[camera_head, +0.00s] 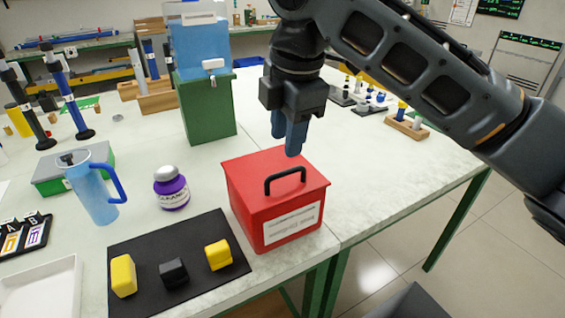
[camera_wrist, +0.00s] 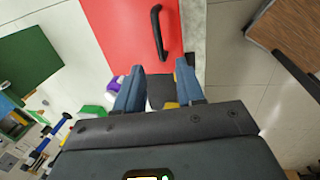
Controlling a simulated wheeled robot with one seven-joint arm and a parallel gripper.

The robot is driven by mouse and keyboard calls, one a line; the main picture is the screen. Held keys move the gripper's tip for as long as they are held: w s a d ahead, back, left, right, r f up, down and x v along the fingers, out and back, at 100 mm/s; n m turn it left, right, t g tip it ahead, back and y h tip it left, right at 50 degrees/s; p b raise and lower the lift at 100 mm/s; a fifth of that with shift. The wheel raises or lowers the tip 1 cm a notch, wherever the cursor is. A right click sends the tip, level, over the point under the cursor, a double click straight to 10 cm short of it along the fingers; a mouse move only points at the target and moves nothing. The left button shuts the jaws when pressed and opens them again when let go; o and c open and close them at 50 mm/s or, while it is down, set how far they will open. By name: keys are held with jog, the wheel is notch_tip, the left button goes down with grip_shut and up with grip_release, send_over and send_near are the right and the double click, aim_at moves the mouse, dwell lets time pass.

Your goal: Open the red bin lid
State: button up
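The red bin (camera_head: 250,205) stands near the front edge of the table, with a white label on its front. Its red lid (camera_head: 258,172) is closed and carries a black arched handle (camera_head: 286,180). In the wrist view, the lid (camera_wrist: 120,30) and handle (camera_wrist: 157,33) show beyond my fingertips. My gripper (camera_head: 290,138) has blue fingers pointing down above the bin's back part, apart from the handle. In the wrist view, my gripper (camera_wrist: 160,75) has its fingers spread with nothing held between them.
A purple-labelled jar (camera_head: 171,190) and a blue jug (camera_head: 92,187) stand left of the bin. A black mat (camera_head: 150,245) with yellow and black blocks lies at front left. A green stand (camera_head: 207,105) with a blue tank is behind.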

aim_at(282, 172)
jog(key=f, duration=0.5)
jog(key=w+f, duration=0.1)
jog(key=f, duration=0.1)
jog(key=shift+w+a+f, duration=0.1)
jog(key=shift+a+f, duration=0.05)
jog(key=shift+a, duration=0.25)
jog(key=shift+c, duration=0.4)
grip_shut()
